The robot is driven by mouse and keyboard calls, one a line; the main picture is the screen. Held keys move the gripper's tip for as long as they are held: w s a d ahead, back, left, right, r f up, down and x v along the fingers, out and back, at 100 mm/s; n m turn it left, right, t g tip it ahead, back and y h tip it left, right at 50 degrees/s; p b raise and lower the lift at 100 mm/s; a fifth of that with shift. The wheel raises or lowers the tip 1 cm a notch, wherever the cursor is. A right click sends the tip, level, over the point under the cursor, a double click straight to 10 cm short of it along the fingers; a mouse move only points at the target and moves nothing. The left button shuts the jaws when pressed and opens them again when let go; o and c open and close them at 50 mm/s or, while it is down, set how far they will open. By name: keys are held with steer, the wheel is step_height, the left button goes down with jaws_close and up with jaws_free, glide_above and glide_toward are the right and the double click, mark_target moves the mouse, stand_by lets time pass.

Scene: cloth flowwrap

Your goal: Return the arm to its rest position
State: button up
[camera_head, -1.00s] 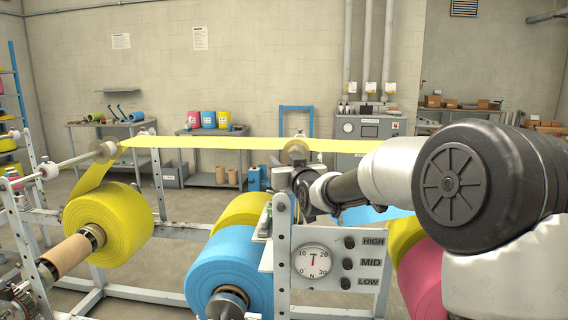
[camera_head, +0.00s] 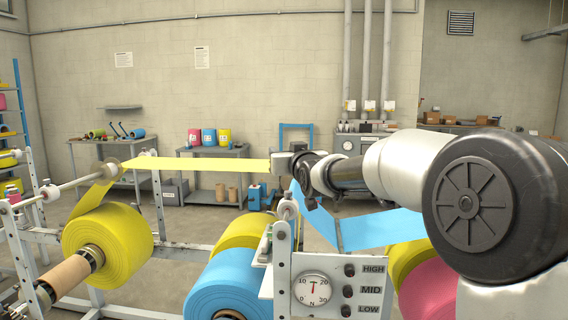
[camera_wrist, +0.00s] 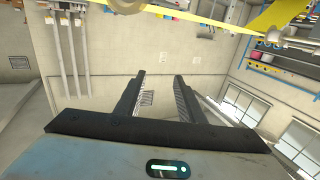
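My gripper (camera_wrist: 161,90) shows in the wrist view with its two dark fingers spread apart and nothing between them. The wrist view is tilted and shows wall, pipes and windows beyond the fingers. In the head view my arm comes in from the right, bent, with its wrist end above the gauge panel; the fingertips cannot be made out there. A yellow web (camera_head: 205,165) runs across behind the panel toward my wrist. A blue web (camera_head: 375,228) shows below my forearm. The yellow web also crosses the top of the wrist view (camera_wrist: 180,18).
A large yellow roll (camera_head: 118,240) stands at left and a blue roll (camera_head: 222,280) at lower middle. The gauge panel (camera_head: 325,285) with HIGH, MID and LOW knobs stands below my wrist. A pink roll (camera_head: 428,290) is under my arm. Benches line the back wall.

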stand_by(0.3)
steer(key=s+d+f+m+g+h, duration=0.15)
steer(key=s+d+f+g, duration=0.4)
steer(key=s, duration=0.95)
steer(key=s+d+f+m+g+h, duration=0.1)
steer(key=s+d+f+g+h, duration=0.15)
steer(key=s+d+f, duration=0.95)
steer(key=s+d+f+m+g+h, duration=0.2)
steer(key=s+d+f+g, duration=0.1)
steer(key=s, duration=1.6)
step_height(320, 180, up, 21)
steer(key=p, duration=2.1)
steer(key=shift+s, duration=0.35)
